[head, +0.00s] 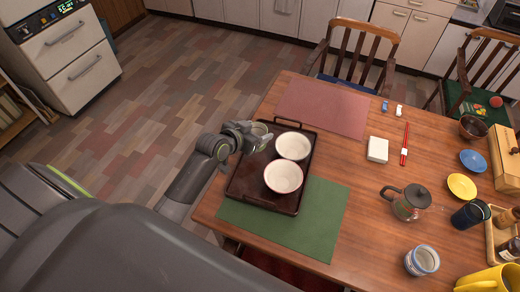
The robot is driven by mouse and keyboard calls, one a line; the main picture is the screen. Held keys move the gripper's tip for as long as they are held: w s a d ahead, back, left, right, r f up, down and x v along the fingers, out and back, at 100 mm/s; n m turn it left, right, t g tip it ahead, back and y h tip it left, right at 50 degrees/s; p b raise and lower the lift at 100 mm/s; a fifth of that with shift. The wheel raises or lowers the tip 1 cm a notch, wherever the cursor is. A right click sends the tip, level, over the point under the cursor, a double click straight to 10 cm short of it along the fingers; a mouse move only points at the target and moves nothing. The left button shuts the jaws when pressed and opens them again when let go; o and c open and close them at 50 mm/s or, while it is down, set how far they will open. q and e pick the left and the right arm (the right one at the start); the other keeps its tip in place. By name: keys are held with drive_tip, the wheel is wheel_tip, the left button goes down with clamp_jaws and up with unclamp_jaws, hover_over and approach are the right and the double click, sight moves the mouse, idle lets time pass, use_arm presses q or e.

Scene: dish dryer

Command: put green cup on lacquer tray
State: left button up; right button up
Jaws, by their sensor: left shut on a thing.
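My left gripper (254,137) is at the back left corner of the dark lacquer tray (250,172). It is shut on a small grey-green cup (260,129), which the fingers partly hide. The cup is over or at the tray's back left corner; I cannot tell whether it touches the tray. My right gripper is not in view.
The tray overlaps a green placemat (318,222). A pink placemat (323,106) lies behind, clear. A white box (378,149), red chopsticks (405,145), a glass pot (410,202) and a jar (422,260) stand to the right. The tray's left part is bare.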

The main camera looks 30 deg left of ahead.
use_arm(q)
drive_tip(key=shift+w+f, duration=0.1)
drive_tip(key=shift+f, duration=3.05)
drive_tip(key=shift+b, duration=0.3)
drive_tip(key=shift+f, duration=0.25)
drive_tip(key=o, duration=1.1)
drive_tip(key=shift+r, duration=0.15)
drive_tip(key=shift+s+r, duration=0.15)
drive_tip(key=shift+s, duration=0.05)
drive_tip(key=v, duration=1.1)
drive_tip(key=shift+s+r, duration=0.15)
drive_tip(key=shift+s, duration=0.2)
